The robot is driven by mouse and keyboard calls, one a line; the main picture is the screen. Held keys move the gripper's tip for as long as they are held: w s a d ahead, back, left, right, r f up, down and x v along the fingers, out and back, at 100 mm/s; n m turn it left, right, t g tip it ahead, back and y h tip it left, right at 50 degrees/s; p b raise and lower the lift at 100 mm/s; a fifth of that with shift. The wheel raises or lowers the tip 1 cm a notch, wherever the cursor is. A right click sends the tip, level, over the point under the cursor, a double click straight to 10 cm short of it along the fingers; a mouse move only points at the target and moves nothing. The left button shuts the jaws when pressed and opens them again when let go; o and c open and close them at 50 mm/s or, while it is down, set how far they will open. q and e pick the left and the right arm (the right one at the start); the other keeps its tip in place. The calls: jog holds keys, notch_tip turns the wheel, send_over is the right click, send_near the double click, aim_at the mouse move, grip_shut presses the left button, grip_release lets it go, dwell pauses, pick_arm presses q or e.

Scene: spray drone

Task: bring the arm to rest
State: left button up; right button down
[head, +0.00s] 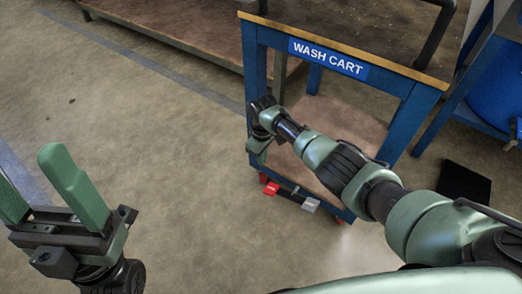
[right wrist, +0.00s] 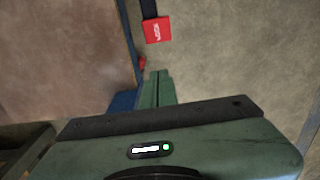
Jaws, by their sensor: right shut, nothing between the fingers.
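My right arm reaches across to the blue wash cart (head: 405,110). Its gripper (head: 258,153) is beside the cart's left front leg, above the floor. The right wrist view shows its green fingers (right wrist: 156,88) pressed together with nothing between them. Whether the gripper touches the cart is unclear. My left gripper (head: 34,182) is at the lower left, with its two green fingers pointing up and apart, empty.
A long bench (head: 175,35) stands behind. A black mat (head: 463,183) lies right. The left floor is clear.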

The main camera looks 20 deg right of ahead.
jog(key=shift+w+r, duration=0.1)
jog(key=shift+r, duration=0.4)
